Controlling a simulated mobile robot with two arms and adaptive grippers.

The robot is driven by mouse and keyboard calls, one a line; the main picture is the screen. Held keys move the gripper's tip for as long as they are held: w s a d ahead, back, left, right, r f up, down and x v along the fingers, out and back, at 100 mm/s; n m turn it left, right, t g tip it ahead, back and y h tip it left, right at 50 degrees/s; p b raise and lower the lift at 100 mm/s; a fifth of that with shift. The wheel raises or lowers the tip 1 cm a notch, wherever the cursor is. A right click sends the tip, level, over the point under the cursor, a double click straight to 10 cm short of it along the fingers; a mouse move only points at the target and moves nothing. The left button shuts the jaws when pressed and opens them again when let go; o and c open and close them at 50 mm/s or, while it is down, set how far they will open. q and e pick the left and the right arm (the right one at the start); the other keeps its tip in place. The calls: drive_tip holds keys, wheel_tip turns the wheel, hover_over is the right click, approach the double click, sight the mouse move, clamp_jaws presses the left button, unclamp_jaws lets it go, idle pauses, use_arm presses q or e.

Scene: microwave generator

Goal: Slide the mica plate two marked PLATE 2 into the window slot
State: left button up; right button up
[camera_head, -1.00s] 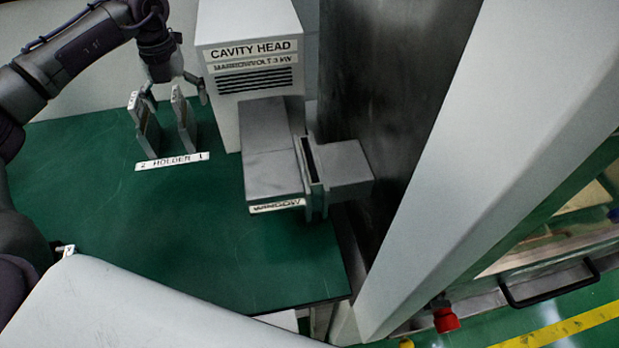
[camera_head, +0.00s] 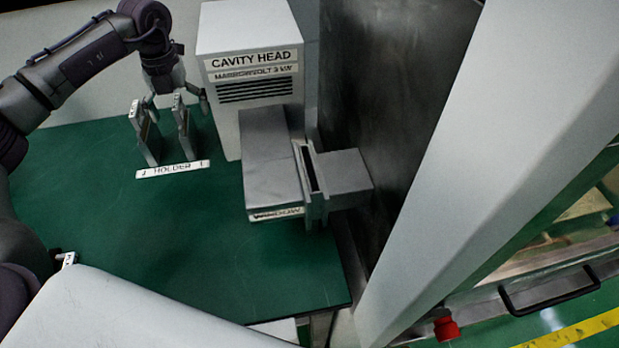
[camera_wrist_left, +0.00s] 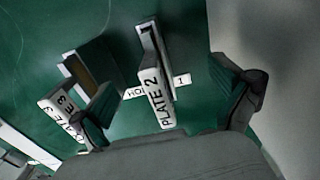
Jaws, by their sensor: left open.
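Mica plate two (camera_wrist_left: 155,92), labelled PLATE 2, stands upright in the holder at the side marked 1. It is the right-hand plate (camera_head: 182,128) in the head view. My left gripper (camera_head: 176,98) points down over it, open, with one finger on each side; no contact shows. One finger is in the gap between this plate and PLATE 3 (camera_wrist_left: 62,117), the left-hand plate in the head view (camera_head: 145,135). The window slot (camera_head: 309,170) is a narrow dark gap in the waveguide flange, and it looks empty. My right gripper is not in view.
The cavity head (camera_head: 252,75) stands close to the right of my left gripper. The holder label (camera_head: 172,169) lies in front of the plates. The green bench top (camera_head: 200,235) is clear in front of the holder and window. A dark panel (camera_head: 385,110) rises beyond the waveguide.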

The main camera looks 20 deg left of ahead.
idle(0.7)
use_arm(q)
clamp_jaws()
idle(0.6)
drive_tip(key=shift+r+p, duration=0.1)
drive_tip(key=shift+p, duration=0.2)
drive_tip(key=shift+r+p, duration=2.6)
drive_tip(key=shift+r, duration=0.3)
